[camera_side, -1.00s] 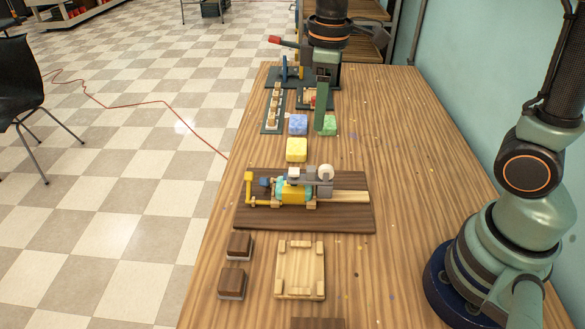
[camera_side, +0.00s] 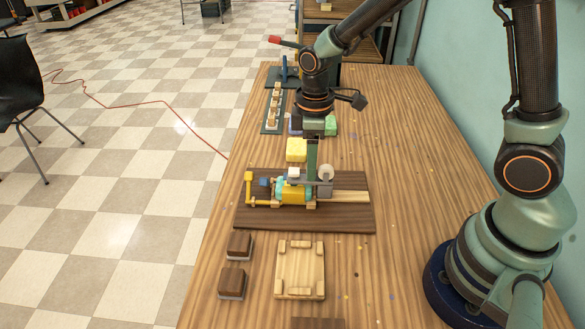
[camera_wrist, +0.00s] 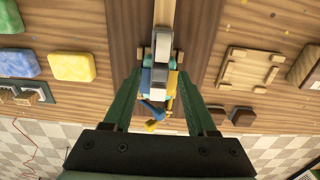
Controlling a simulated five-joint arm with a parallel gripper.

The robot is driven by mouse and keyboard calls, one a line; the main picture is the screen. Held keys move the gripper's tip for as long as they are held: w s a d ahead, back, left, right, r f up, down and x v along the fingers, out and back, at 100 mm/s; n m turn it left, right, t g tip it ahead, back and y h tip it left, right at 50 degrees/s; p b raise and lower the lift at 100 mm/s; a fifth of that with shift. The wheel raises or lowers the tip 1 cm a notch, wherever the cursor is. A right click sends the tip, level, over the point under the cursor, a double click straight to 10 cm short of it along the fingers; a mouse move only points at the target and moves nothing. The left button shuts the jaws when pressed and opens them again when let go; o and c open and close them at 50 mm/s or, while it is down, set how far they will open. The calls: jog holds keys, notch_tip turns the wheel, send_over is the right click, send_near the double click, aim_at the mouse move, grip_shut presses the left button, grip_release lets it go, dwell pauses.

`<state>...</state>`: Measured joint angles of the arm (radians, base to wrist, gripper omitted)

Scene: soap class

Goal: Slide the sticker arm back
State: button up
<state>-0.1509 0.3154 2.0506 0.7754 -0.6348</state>
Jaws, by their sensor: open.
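A fixture on a dark wooden board (camera_side: 350,215) stands mid-table. It carries a yellow and teal body (camera_side: 291,192), a yellow post (camera_side: 248,188) at left, and a grey sliding arm (camera_side: 325,187), which looks like the sticker arm, with a pale round piece (camera_side: 326,171). A light wood rail (camera_side: 350,196) runs right from it. My gripper (camera_side: 311,176) points down over the fixture, just behind the grey arm. In the wrist view my gripper (camera_wrist: 160,74) has its green fingers apart on either side of the grey arm (camera_wrist: 161,58). Contact cannot be told.
A yellow soap block (camera_side: 297,149) and a green one (camera_side: 330,126) lie behind the fixture. In front are a wooden tray (camera_side: 300,270) and two brown stamps (camera_side: 239,246). The table's right side is clear.

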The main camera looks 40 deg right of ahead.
jog(key=shift+f, duration=0.4)
jog(key=shift+c, duration=0.3)
grip_shut()
dwell(1.0)
